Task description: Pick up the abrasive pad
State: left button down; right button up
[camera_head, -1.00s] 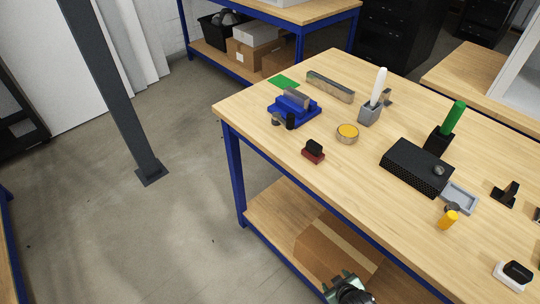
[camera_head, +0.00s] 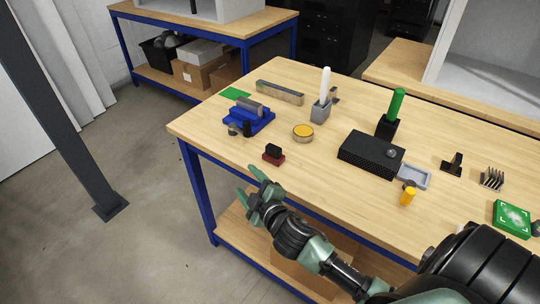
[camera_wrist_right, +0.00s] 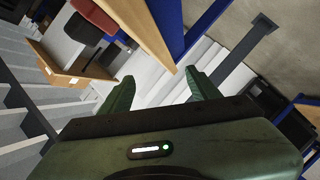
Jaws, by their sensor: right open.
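A thin flat green sheet (camera_head: 235,94), which looks like the abrasive pad, lies at the far left corner of the wooden table (camera_head: 330,190). A small dark red block with a black top (camera_head: 273,154) sits near the table's front left edge. My right gripper (camera_head: 247,183) is open and empty, just off the front edge, below and left of the red block. In the right wrist view, the open fingers (camera_wrist_right: 160,77) have nothing between them, and the red and black block (camera_wrist_right: 95,17) shows at upper left. My left gripper is not in view.
A blue fixture (camera_head: 250,120) stands close in front of the green sheet, with a metal bar (camera_head: 280,92) to its right. A round yellow-topped tin (camera_head: 303,132) and a black perforated box (camera_head: 370,154) are farther right. The table's front left edge is mostly clear.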

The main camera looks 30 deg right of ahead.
jog(key=w+a+r+n+t+y, duration=0.2)
jog(key=w+a+r+n+y, duration=0.15)
jog(key=r+n, duration=0.25)
jog(key=w+a+r+n+t+y, duration=0.1)
jog(key=w+a+r+n+y, duration=0.1)
jog(key=a+r+n+y, duration=0.25)
jog(key=n+g+h, duration=0.5)
jog(key=n+g, duration=0.9)
jog(key=n, duration=0.6)
send_over(275, 147)
jog(key=s+d, duration=0.1)
jog(key=s, duration=0.1)
jog(key=shift+s+f, duration=0.1)
jog(key=shift+f, duration=0.75)
jog(key=shift+d+f+h, duration=0.2)
jog(key=shift+h, duration=0.1)
jog(key=x, duration=0.2)
jog(key=p+x, duration=0.1)
jog(key=x, duration=0.1)
jog(key=p+x, duration=0.1)
jog(key=x, duration=0.1)
jog(key=shift+a+f, duration=0.2)
jog(key=shift+a, duration=0.2)
jog(key=shift+f, duration=0.4)
